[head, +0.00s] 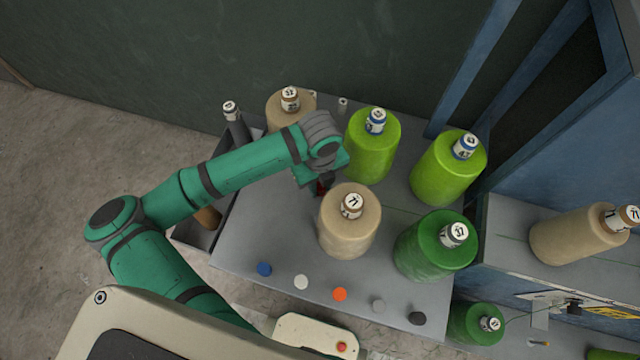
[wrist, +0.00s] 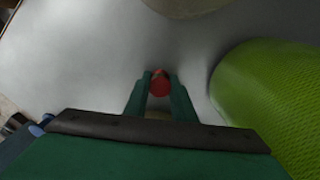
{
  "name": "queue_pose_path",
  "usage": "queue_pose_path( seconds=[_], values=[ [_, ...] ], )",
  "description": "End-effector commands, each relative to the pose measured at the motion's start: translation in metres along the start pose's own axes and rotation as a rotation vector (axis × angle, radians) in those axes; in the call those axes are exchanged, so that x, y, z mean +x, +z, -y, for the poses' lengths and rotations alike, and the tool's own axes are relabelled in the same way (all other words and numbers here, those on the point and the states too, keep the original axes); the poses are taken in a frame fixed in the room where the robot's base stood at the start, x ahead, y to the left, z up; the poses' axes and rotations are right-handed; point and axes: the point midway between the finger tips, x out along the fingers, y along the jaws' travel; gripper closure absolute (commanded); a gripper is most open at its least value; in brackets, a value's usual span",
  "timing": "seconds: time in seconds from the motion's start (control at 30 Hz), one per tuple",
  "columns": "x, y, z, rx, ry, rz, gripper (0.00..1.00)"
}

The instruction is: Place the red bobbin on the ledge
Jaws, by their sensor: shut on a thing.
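My gripper (wrist: 160,80) is shut on the small red bobbin (wrist: 160,88), which shows between the two green fingertips in the wrist view. In the head view the red bobbin (head: 322,187) is a small patch, mostly hidden under my wrist, just behind a beige yarn cone. It is over the grey table top (head: 265,225); I cannot tell whether it touches it. A grey ledge-like surface (head: 500,215) lies to the right of the table, against the blue machine frame, with a beige cone lying on it.
Beige cones (head: 350,225) and green cones (head: 435,248) stand around my gripper on the table. A light green cone (wrist: 270,95) is close on the right in the wrist view. Coloured discs (head: 339,294) line the table's front edge. The table's left front part is clear.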

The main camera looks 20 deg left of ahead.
Motion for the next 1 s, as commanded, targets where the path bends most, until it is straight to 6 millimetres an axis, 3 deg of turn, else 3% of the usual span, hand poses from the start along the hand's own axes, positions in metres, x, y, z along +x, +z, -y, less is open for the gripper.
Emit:
queue_pose_path(
  seconds=[0.17,0.2,0.27,0.67,1.0],
  values=[
    [0.003,0.0,0.0,0.0,0.0,0.0,0.98],
    [0.002,0.0,0.0,0.0,0.0,0.0,0.67],
    [0.002,0.0,0.0,0.0,0.0,0.0,0.58],
    [-0.005,0.001,0.0,-0.001,0.0,0.002,0.58],
    [-0.066,0.001,0.0,0.002,0.0,0.004,0.58]
  ],
)
